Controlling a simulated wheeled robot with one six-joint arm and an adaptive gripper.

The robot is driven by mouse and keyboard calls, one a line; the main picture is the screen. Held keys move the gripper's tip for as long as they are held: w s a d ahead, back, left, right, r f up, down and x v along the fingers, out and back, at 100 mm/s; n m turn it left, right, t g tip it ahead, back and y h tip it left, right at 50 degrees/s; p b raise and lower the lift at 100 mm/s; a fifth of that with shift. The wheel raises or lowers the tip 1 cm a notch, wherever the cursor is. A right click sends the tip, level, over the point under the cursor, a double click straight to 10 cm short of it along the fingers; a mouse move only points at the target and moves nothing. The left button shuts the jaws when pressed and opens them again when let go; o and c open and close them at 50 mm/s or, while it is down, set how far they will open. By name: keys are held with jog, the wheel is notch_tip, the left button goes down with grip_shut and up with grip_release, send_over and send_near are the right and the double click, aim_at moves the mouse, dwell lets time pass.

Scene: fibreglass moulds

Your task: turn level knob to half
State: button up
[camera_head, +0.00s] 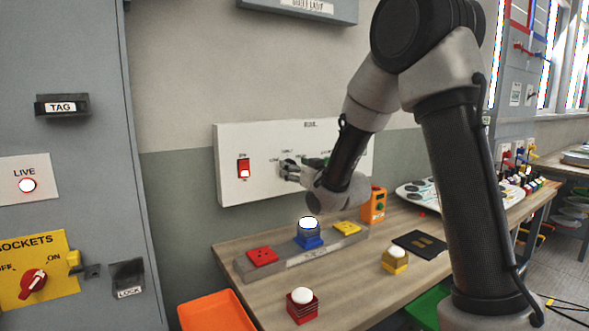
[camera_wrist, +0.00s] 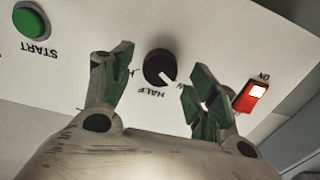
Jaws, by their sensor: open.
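The level knob (camera_wrist: 158,67) is a round black dial with a white pointer on a white panel (camera_head: 228,140). In the wrist view its pointer aims down and right, between the upside-down HALF label and a label partly hidden by the right finger. My gripper (camera_wrist: 164,72) is open, with one green-padded finger on each side of the knob. A gap shows between the knob and each finger; I cannot tell how far the tips are from the panel. In the head view my gripper (camera_head: 290,170) is at the panel and the knob is not clearly visible.
A red rocker switch (camera_wrist: 251,95) is close beside the right finger, and a green START button (camera_wrist: 31,21) is farther left. Below the panel, a workbench (camera_head: 345,278) holds a grey rail (camera_head: 308,255) with coloured blocks and an orange box (camera_head: 373,205).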

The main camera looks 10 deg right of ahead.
jog(key=shift+w+a, duration=0.25)
jog(key=shift+w, duration=0.4)
jog(key=c, duration=1)
jog(key=shift+m, duration=0.4)
jog(key=m, duration=1.1)
